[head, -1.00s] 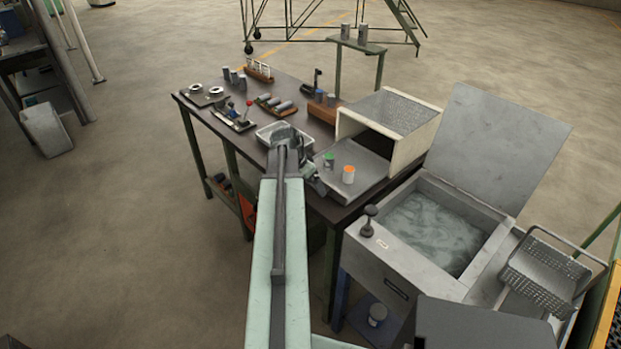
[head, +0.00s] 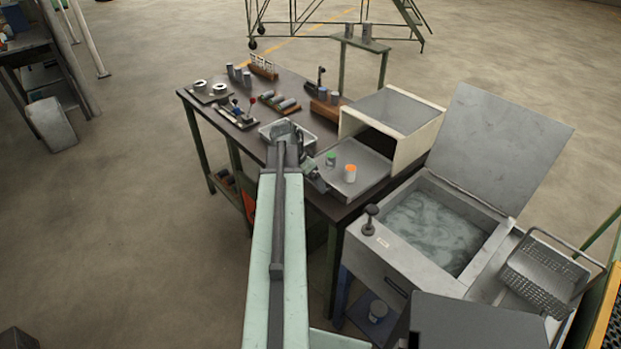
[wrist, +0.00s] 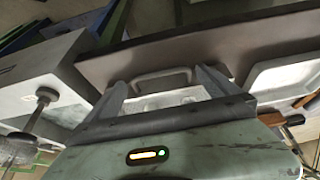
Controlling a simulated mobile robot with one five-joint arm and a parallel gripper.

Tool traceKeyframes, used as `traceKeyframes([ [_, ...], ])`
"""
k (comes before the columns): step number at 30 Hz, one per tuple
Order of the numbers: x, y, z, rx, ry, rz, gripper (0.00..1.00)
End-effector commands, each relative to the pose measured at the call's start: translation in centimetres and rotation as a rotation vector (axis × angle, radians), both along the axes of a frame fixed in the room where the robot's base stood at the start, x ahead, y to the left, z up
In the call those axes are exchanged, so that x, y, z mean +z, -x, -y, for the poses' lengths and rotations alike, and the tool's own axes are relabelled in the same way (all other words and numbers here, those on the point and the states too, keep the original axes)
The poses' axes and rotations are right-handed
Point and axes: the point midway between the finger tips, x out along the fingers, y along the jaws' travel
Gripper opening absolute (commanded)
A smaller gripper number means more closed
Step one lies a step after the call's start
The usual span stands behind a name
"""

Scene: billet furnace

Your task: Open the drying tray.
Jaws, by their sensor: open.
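The drying tray (head: 372,166) is a grey shallow tray that sticks out from the front of a cream box (head: 412,147) on the dark bench. A green-topped cylinder (head: 331,159) and an orange-topped cylinder (head: 350,173) stand upright on it. My gripper (wrist: 162,88) is open at the tray's front end. Its two fingers stand either side of a pale looped handle (wrist: 160,76) in the wrist view; I cannot tell whether they touch it. In the head view the arm hides most of the gripper and the handle.
A wash tank (head: 430,232) with a raised lid and a black knob (head: 370,212) stands close at the right. A white tray (head: 268,132) lies left of the gripper. Small racks and cylinders fill the bench's back. Open floor lies left.

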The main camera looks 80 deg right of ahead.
Motion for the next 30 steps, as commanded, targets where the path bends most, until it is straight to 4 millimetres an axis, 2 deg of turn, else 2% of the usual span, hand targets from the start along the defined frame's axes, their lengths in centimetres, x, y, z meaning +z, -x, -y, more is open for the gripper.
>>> traceKeyframes([
  [1, 1.7, -0.2, -0.3, 0.001, 0.000, 0.000, 1.00],
  [3, 3.0, -0.5, -0.8, 0.002, 0.000, 0.000, 1.00],
  [6, 4.8, -0.9, -1.4, 0.001, 0.000, 0.000, 1.00],
  [9, 5.7, -1.2, -1.8, 0.000, 0.000, 0.001, 1.00],
  [25, 5.5, -1.4, -1.9, 0.003, 0.001, 0.001, 1.00],
  [26, 5.5, -1.7, -2.0, 0.007, 0.001, 0.001, 1.00],
  [28, 5.5, -3.7, -2.5, 0.038, 0.001, 0.001, 1.00],
  [29, 5.5, -5.1, -2.9, 0.061, 0.001, 0.001, 1.00],
  [30, 5.5, -7.5, -3.7, 0.101, 0.001, 0.001, 1.00],
])
